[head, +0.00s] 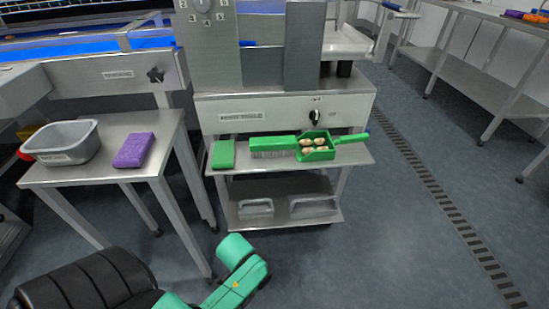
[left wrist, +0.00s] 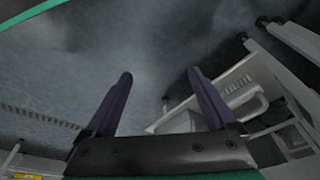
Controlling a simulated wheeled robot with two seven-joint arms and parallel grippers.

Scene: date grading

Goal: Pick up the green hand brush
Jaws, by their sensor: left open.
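The green hand brush (head: 272,142) lies on the narrow steel shelf (head: 352,158) below the machine in the head view, its pale bristles facing down. It lies between a flat green pad (head: 223,154) and a green scoop (head: 318,154) holding several dates. My left arm reaches in at the bottom of the head view, well short of the shelf, and its fingertips cannot be made out there. In the left wrist view my left gripper (left wrist: 160,78) is open, with two dark fingers apart and nothing between them. The brush is not seen there. My right gripper is not in view.
A side table (head: 105,172) at left holds a grey tub (head: 62,158) and a purple block (head: 134,150). A lower shelf (head: 282,219) holds two pale trays. Open floor with a drain grate (head: 440,195) lies to the right.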

